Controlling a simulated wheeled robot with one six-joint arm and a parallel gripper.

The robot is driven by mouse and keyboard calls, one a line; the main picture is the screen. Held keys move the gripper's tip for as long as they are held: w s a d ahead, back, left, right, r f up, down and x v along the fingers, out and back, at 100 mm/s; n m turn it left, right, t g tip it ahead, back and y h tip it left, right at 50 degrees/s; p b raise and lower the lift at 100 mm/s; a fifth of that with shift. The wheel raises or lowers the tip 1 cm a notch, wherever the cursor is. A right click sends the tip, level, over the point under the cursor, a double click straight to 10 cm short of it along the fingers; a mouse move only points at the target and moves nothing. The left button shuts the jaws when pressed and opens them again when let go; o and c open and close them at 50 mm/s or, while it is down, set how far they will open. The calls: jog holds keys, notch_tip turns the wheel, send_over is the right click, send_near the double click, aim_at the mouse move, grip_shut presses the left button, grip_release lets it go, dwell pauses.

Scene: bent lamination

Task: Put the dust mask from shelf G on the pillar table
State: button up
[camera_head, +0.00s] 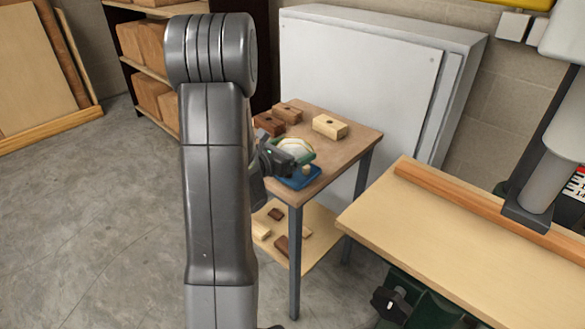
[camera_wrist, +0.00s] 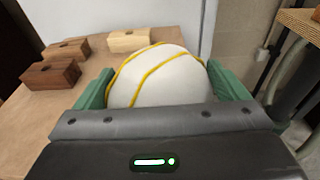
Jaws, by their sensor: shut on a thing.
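A white dust mask (camera_wrist: 158,78) with yellow straps sits between the green fingers of my gripper (camera_wrist: 158,92) in the wrist view. The gripper is shut on it. In the head view the mask (camera_head: 297,147) shows as a pale shape at my gripper (camera_head: 294,158), over the near part of a small wooden table (camera_head: 345,150). I cannot tell whether the mask touches the tabletop. My arm hides part of the table's left side. I see no label that tells whether this is the pillar table.
Several wooden blocks, among them a pale one (camera_head: 330,126) and a dark one (camera_head: 268,124), lie on the tabletop. A blue tray (camera_head: 301,178) is under my gripper. A grey cabinet (camera_head: 360,80) stands behind. A workbench (camera_head: 470,240) is at right.

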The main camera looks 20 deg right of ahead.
jog(key=shift+f, duration=2.6)
jog(key=shift+f+b, duration=0.3)
jog(key=shift+b, duration=0.1)
jog(key=shift+f, duration=0.1)
jog(key=o, duration=0.6)
